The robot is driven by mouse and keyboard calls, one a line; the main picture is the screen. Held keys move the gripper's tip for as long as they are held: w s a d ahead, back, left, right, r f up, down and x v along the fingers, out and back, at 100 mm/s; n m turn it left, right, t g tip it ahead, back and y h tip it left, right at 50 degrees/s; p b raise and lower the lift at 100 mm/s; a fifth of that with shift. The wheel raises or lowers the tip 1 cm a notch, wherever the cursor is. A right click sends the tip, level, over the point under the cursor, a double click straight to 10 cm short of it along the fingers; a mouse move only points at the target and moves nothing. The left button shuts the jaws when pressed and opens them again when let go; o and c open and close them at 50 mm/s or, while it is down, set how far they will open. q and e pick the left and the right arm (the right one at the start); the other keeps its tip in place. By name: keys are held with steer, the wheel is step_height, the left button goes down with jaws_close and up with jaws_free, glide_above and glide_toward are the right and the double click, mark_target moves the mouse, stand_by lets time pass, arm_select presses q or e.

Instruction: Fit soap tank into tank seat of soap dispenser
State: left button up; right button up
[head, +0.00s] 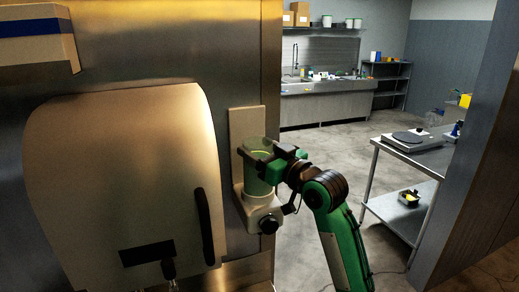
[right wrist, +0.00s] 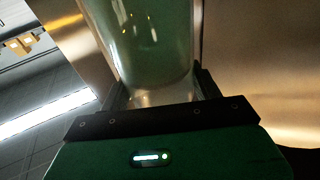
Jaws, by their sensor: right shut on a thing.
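The soap dispenser is on the steel wall, with a tall beige back plate (head: 247,122) and a seat (head: 261,207) low on it, above a dark round knob (head: 269,225). The soap tank (head: 256,181) is a translucent green cylinder, standing about upright in front of the plate. Its lower end is at the seat; I cannot tell whether it is fully in. My right gripper (head: 262,160) is shut around the tank's upper part. In the right wrist view, the clear tank (right wrist: 155,45) sits between both fingers (right wrist: 162,88). My left gripper is out of view.
A large beige housing (head: 120,170) with a dark handle (head: 203,225) stands left of the dispenser. A steel table (head: 395,150) with a flat griddle (head: 416,138) is at right. A sink counter (head: 325,105) is far back. Open floor lies between.

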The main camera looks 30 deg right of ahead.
steer(key=shift+f, duration=0.1)
stand_by(0.3)
steer(key=o, duration=1.9)
steer(key=shift+c, duration=0.2)
steer(key=b+v, duration=0.1)
steer(key=v, duration=0.7)
